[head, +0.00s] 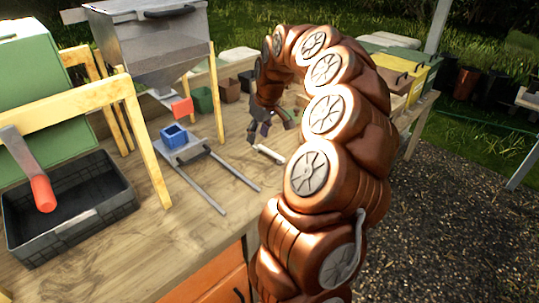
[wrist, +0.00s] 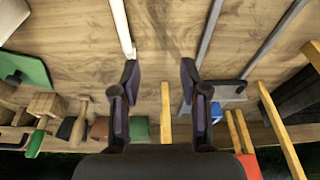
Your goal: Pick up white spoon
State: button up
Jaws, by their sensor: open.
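A white, stick-like thing (head: 270,154), which may be the white spoon, lies on the wooden table just in front of my gripper (head: 269,133) in the head view. It also shows in the wrist view as a long white strip (wrist: 120,26), running from the top edge down to near the left fingertip. A spoon bowl cannot be made out. My gripper (wrist: 159,70) is open, with only wooden table between its fingertips. The strip is outside the gap, on the left side.
Two grey rails (head: 206,186) with a blue box (head: 174,136) lie left of the gripper. A hopper on wooden posts (head: 150,40) stands behind them. A black crate (head: 75,205) is at the left. Small bins (head: 203,99) stand at the back.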

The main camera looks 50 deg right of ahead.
aim_at(268, 150)
jog(key=d+f+p, duration=0.1)
jog(key=f, duration=0.1)
jog(key=d+f, duration=0.2)
jog(key=f, duration=0.1)
jog(key=d+f+p, duration=0.1)
jog(key=d+f, duration=0.1)
jog(key=f, duration=0.1)
jog(key=shift+w+f+p, duration=0.1)
jog(key=shift+w+p, duration=0.15)
jog(key=shift+p, duration=0.05)
jog(key=shift+w+f, duration=0.2)
jog(key=shift+f, duration=0.25)
jog(key=shift+f+b, duration=0.25)
jog(key=shift+b, duration=0.2)
dwell(0.4)
grip_shut()
dwell(0.4)
